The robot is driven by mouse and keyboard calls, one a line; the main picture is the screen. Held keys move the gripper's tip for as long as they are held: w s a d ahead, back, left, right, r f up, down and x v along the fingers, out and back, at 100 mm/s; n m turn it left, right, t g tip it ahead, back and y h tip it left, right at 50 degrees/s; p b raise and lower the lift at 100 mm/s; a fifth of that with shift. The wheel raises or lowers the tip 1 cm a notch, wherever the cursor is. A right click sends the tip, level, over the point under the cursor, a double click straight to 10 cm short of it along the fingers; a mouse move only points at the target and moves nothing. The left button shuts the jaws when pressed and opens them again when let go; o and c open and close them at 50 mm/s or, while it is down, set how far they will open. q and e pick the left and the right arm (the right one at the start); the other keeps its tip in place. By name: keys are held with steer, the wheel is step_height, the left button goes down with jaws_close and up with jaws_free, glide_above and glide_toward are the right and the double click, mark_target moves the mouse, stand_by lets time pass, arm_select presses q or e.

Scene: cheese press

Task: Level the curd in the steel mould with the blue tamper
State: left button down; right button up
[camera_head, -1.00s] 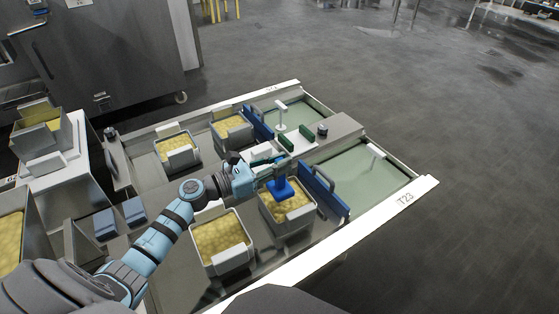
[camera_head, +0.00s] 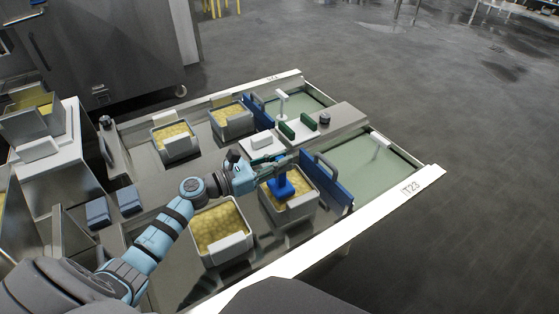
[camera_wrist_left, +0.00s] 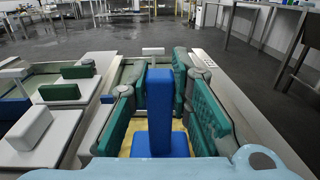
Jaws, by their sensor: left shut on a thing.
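The blue tamper (camera_head: 281,185) stands upright in the steel mould (camera_head: 290,216) at the right end of the near row, its foot at the yellow curd (camera_head: 302,201). Whether the foot presses on the curd or hovers just above it, I cannot tell. My left gripper (camera_head: 282,164) is shut on the tamper's handle above the mould. In the left wrist view the blue handle (camera_wrist_left: 160,95) stands between the green finger pads, and it hides most of the curd. My right gripper is not in view.
Another curd-filled mould (camera_head: 224,254) stands close on the left, with more moulds (camera_head: 177,147) in the far row. A blue divider (camera_head: 333,187) stands just right of the tamped mould. Beyond it lies an open green basin (camera_head: 362,175). Two blue blocks (camera_head: 128,199) lie at left.

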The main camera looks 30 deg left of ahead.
arm_select(q)
steer(key=shift+f+b, duration=0.6)
steer(key=shift+b, duration=0.05)
